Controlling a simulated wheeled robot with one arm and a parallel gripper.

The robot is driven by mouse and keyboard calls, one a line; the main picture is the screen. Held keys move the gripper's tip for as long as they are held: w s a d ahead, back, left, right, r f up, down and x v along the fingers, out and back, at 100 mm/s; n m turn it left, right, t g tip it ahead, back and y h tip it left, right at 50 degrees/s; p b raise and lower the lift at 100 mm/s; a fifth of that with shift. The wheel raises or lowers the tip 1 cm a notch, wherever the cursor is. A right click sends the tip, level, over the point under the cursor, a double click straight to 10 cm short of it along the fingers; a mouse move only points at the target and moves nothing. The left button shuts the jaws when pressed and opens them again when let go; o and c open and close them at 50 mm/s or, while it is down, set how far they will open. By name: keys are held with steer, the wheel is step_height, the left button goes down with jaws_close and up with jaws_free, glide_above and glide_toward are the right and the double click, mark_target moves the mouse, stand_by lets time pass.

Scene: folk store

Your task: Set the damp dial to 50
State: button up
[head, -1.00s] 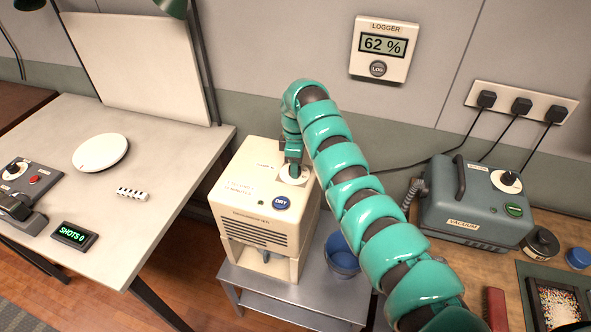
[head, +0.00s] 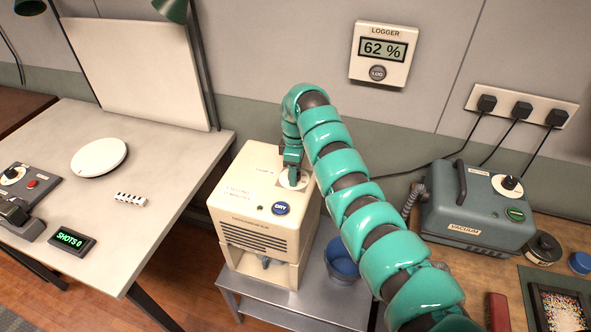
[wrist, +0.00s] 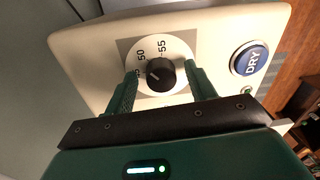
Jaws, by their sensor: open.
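The cream dehumidifier (head: 262,195) stands on a low metal table. Its damp dial (wrist: 161,74) has a black knob on a white disc; 50 and 55 are readable, and another number is partly hidden by the left finger. The knob's light mark faces left in the wrist view; its exact reading is too small to tell. My gripper (wrist: 161,78) is open, one finger on each side of the knob, with gaps visible. In the head view my gripper (head: 293,167) covers much of the dial.
The blue DRY button (wrist: 249,58) is right of the dial. The wall logger (head: 381,55) reads 62 %. A blue bowl (head: 341,260) sits beside the dehumidifier. A vacuum unit (head: 478,208) stands on the bench at right, and a white-topped table (head: 120,230) is at left.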

step_height(320, 180, up, 17)
steer(key=p, duration=0.1)
steer(key=shift+w+r, duration=0.2)
steer(key=shift+w, duration=0.25)
stand_by(0.6)
steer(key=shift+d, duration=0.1)
